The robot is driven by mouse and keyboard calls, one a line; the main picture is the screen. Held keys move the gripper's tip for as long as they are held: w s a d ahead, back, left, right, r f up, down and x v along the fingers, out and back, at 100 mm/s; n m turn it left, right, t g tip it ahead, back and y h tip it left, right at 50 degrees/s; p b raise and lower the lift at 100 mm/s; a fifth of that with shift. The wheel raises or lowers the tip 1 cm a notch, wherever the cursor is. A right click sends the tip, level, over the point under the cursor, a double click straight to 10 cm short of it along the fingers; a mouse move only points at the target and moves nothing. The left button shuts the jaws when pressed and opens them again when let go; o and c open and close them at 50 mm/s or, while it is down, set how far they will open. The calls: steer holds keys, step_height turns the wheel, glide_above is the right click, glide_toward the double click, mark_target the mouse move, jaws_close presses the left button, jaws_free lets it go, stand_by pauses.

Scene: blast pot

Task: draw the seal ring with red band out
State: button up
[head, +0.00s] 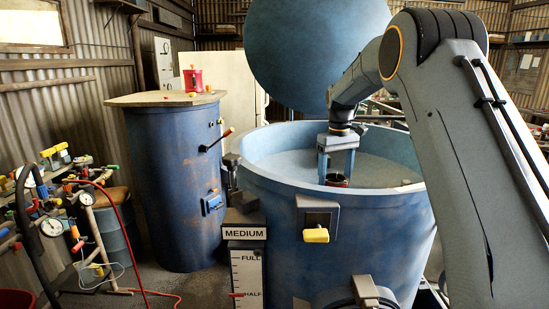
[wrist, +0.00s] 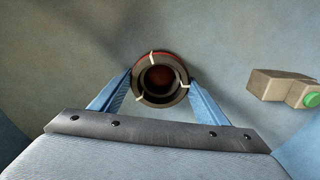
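The seal ring (wrist: 137,98) is a dark grey ring with pale marks across its rim, and a red band (wrist: 174,55) shows along its far edge in the wrist view. Its middle is a dark reddish-brown opening. In the head view the ring (head: 337,180) shows small, dark and reddish inside the blue pot. My gripper (wrist: 161,80) points down into the pot, with one blue finger on each side of the ring. The fingertips are at or very near the ring's sides; whether they press on it cannot be told. My gripper also shows in the head view (head: 336,174).
The open blue pot (head: 290,205) has a raised wall around my gripper. A grey block with a green button (wrist: 311,100) is to the right in the wrist view. A large blue round lid (head: 310,50) stands behind. A blue drum (head: 170,180) is at left.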

steer(key=o, duration=0.3)
steer(key=c, duration=0.5)
steer(key=shift+r, duration=0.1)
steer(key=shift+r+p, duration=0.45)
steer(key=shift+r, duration=0.2)
steer(key=shift+r+p, duration=0.45)
steer(key=shift+r, duration=1.85)
